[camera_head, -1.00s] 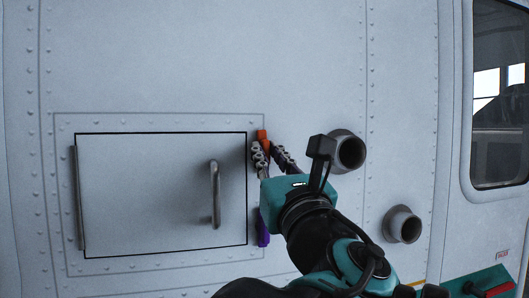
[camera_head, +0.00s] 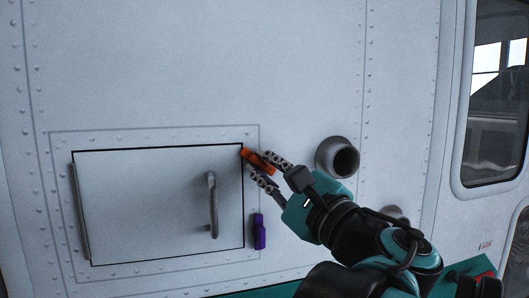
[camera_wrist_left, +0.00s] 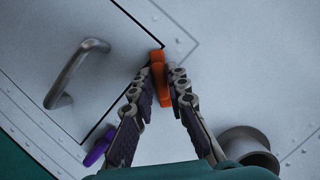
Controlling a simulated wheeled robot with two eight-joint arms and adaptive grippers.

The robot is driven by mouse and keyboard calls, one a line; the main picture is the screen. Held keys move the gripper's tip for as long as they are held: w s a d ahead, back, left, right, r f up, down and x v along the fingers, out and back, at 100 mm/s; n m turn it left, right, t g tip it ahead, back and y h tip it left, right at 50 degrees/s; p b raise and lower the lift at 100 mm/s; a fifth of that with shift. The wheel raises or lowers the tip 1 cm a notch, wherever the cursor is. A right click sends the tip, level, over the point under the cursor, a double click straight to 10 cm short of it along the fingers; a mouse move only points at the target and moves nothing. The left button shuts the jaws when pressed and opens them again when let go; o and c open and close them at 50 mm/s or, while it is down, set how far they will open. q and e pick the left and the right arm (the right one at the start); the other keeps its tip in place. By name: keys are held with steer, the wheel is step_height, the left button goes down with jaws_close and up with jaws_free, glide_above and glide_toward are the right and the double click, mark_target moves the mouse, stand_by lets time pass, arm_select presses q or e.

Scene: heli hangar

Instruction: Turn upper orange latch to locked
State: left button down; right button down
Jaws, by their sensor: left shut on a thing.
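The upper orange latch (camera_head: 247,153) sits at the top right corner of the grey panel door (camera_head: 140,195). It is tilted, and its upper left end reaches the door's corner. My left gripper (camera_head: 262,167) is shut on this latch, with one finger on each side. In the left wrist view the orange latch (camera_wrist_left: 157,56) shows between the fingertips (camera_wrist_left: 161,82), which hide part of it. The lower purple latch (camera_head: 260,231) stands upright beside the door's right edge, and it also shows in the wrist view (camera_wrist_left: 97,153). My right gripper is not in view.
A vertical bar handle (camera_head: 212,205) sticks out of the door left of the latches. A round pipe outlet (camera_head: 338,157) juts from the wall right of my gripper. A second outlet (camera_head: 396,213) is partly hidden behind my arm. The wall above is clear.

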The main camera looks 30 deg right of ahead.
arm_select(q)
steer(key=n+g+p, duration=0.1)
steer(key=n+p, duration=0.1)
steer(key=n, duration=0.2)
steer(key=shift+r+y+p, duration=0.2)
steer(key=shift+y+p, duration=0.2)
steer(key=shift+f+n+g+p, duration=0.1)
steer(key=shift+n+g+p, duration=1)
steer(key=shift+n, duration=0.7)
steer(key=shift+f, duration=0.1)
steer(key=c, duration=1.6)
jaws_free()
steer(key=shift+o, duration=0.2)
steer(key=s+d, duration=0.2)
steer(key=s, duration=0.9)
steer(key=shift+s, duration=0.4)
steer(key=shift+a, duration=0.1)
